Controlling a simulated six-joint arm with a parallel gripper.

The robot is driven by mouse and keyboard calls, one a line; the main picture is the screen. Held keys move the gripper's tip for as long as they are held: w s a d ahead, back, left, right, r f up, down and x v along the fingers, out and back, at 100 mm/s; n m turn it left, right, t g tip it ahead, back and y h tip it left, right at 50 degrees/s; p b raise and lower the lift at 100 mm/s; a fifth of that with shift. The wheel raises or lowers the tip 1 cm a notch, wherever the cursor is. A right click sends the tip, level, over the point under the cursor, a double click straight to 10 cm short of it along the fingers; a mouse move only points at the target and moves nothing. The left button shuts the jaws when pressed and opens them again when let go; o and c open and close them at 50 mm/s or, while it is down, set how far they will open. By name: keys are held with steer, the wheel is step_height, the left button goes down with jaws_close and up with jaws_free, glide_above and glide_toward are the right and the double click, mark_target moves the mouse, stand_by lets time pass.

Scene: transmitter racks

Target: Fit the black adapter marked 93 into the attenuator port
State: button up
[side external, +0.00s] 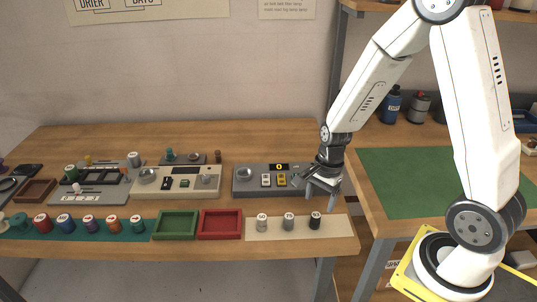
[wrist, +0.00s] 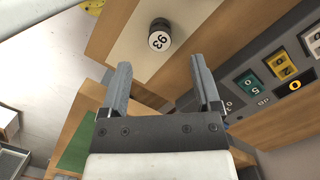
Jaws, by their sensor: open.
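The black adapter marked 93 (side external: 315,220) stands upright at the right end of a cream mat (side external: 338,228). In the wrist view the adapter (wrist: 160,38) shows its white numbered top, beyond the fingertips and between their lines. My gripper (side external: 322,192) is open and empty, above and behind the adapter, by the right end of a grey unit (side external: 252,187). Its two fingers (wrist: 161,66) are spread wide in the wrist view. The grey unit has a dial, white and yellow switches and a lit display. I cannot make out the attenuator port; my gripper covers the unit's right end.
Two grey adapters (side external: 289,221) (side external: 262,222) stand left of the black one. A red tray (side external: 220,224) and a green tray (side external: 175,225) lie further left. The bench's right edge is close to the adapter, with a gap before the green-matted table (side external: 400,180).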

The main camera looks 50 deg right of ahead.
mark_target(316, 215)
steer(key=shift+f, duration=0.1)
steer(key=shift+a+f, duration=0.2)
steer(key=shift+f, duration=1.05)
steer(key=shift+a+f, duration=0.2)
steer(key=shift+f, duration=1.05)
jaws_close()
